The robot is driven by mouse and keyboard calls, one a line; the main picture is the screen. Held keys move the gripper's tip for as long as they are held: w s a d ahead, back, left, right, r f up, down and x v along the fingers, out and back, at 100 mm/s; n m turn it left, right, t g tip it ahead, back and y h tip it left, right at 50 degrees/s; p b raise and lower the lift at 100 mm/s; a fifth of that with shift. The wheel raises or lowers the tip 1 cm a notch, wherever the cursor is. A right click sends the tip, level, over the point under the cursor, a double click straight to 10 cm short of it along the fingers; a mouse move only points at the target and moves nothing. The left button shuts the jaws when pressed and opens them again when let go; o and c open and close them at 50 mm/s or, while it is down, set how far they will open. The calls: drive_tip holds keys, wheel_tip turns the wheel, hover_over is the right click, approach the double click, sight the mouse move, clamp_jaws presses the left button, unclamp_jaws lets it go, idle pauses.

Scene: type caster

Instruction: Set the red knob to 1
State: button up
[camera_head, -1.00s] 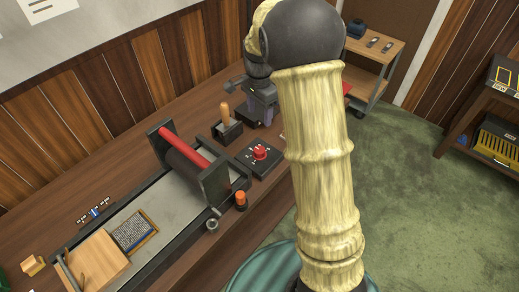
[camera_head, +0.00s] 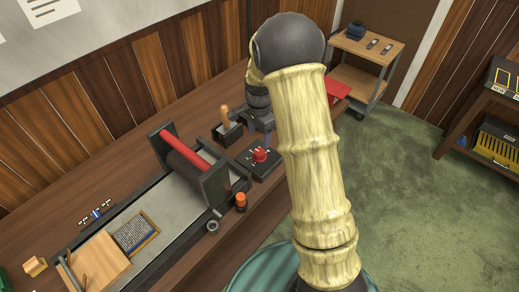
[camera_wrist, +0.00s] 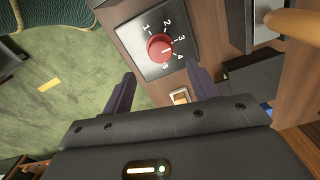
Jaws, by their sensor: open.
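The red knob (camera_wrist: 159,47) sits on a dark square plate (camera_wrist: 143,67) marked with white numbers 1 to 5. Its pale pointer mark appears to face the 4. In the head view the knob (camera_head: 260,155) stands on its black box near the table's front edge. My gripper (camera_wrist: 160,73) is open and empty. Its two dark fingers point toward the plate, one on each side of the knob in the wrist picture, and do not touch the knob. In the head view my arm hides part of the gripper.
A wooden-handled piece (camera_head: 226,119) stands behind the knob box. A press with a red roller (camera_head: 185,146) stands to its left, with an orange-capped item (camera_head: 241,201) in front. A red object (camera_head: 338,91) lies beyond my arm. Green floor is open at right.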

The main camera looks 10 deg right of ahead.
sight(259, 152)
wheel_tip(259, 152, down, 9)
drive_tip(key=shift+r+p, duration=0.2)
drive_tip(key=shift+p, duration=0.35)
drive_tip(key=c, duration=1)
